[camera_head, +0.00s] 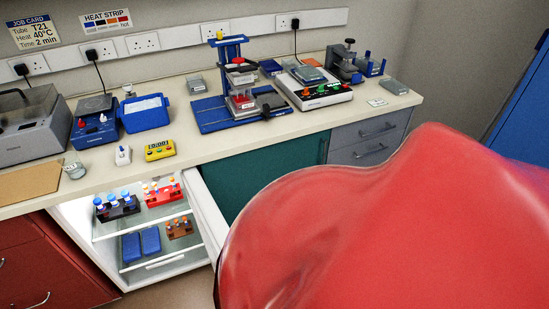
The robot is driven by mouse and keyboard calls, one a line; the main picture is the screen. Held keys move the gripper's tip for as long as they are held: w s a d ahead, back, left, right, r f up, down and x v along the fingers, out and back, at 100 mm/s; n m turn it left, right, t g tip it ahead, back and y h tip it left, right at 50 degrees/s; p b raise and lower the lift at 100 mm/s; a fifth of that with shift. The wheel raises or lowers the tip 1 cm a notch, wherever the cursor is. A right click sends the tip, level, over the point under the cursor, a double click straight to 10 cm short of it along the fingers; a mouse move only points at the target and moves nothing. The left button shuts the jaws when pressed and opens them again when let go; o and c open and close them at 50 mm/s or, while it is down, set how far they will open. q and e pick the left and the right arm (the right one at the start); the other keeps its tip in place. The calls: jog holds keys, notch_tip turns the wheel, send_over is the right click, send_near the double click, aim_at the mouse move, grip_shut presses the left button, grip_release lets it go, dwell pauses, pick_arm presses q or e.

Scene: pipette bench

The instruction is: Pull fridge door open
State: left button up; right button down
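The under-bench fridge (72,213) stands open at the lower left, and its lit white inside shows. Its white door (207,215) is swung out on the right side of the opening. The outer end of the door is hidden behind a large smooth red shape very close to the camera, which seems to be part of my own arm. Neither gripper can be made out, so whether one touches the door or its handle is hidden.
Fridge shelves hold tube racks (118,208) and blue packs (150,240). Red drawers (40,265) are left of the fridge; a teal cabinet (262,170) and grey drawers (370,130) are right. The bench top (210,148) above carries lab equipment. Little floor shows.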

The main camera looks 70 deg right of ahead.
jog(key=shift+s+d, duration=0.1)
jog(key=c, duration=0.9)
grip_release()
jog(key=shift+b+v, duration=3.9)
jog(key=shift+v, duration=4.8)
